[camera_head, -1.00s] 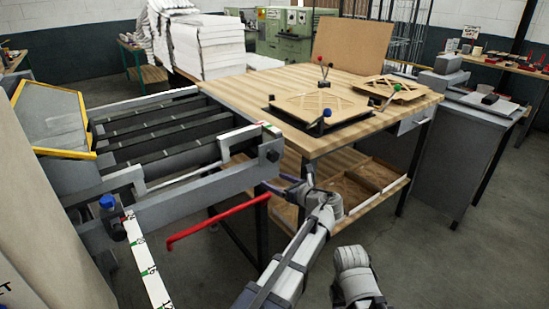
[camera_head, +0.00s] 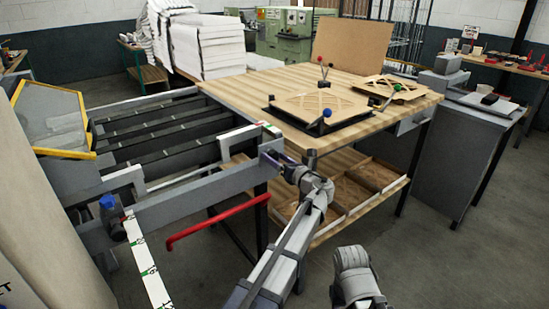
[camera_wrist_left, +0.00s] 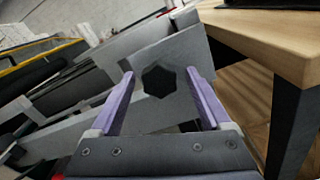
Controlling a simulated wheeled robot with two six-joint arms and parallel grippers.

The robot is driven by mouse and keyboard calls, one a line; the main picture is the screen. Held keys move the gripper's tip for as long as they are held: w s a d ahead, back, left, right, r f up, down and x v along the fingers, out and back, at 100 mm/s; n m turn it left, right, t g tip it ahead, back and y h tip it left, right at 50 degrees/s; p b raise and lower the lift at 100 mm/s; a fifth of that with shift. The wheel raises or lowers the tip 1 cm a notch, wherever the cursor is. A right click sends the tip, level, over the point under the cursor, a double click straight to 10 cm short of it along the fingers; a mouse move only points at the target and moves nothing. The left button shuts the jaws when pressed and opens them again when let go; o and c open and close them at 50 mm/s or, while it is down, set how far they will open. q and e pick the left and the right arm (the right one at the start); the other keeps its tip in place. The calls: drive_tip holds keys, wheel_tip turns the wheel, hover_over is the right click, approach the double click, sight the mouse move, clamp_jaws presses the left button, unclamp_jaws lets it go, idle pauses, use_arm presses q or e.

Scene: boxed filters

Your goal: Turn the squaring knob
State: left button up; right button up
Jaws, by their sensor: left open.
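The squaring knob, a dark hexagonal knob (camera_wrist_left: 158,82), sits on the grey end plate of the machine's rail in the left wrist view. My left gripper (camera_wrist_left: 160,73) is open, with one purple finger on each side of the knob in that view. I cannot tell whether the fingers touch it. In the head view my left gripper (camera_head: 272,156) is at the right end of the machine's front rail (camera_head: 190,198), and it hides the knob there. A grey part of my right arm shows at the bottom; its gripper is not visible.
A wooden workbench (camera_head: 240,90) with a lower shelf stands close to the right of the gripper. A red bar (camera_head: 218,222) sticks out below the rail. A blue-capped part (camera_head: 108,203) and a white scale strip (camera_head: 150,270) are at the left. Floor is clear at the right.

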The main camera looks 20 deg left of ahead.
use_arm(q)
drive_tip(key=shift+w+a, duration=0.25)
drive_tip(key=shift+a, duration=0.05)
drive_tip(key=shift+c, duration=0.2)
clamp_jaws()
idle(0.3)
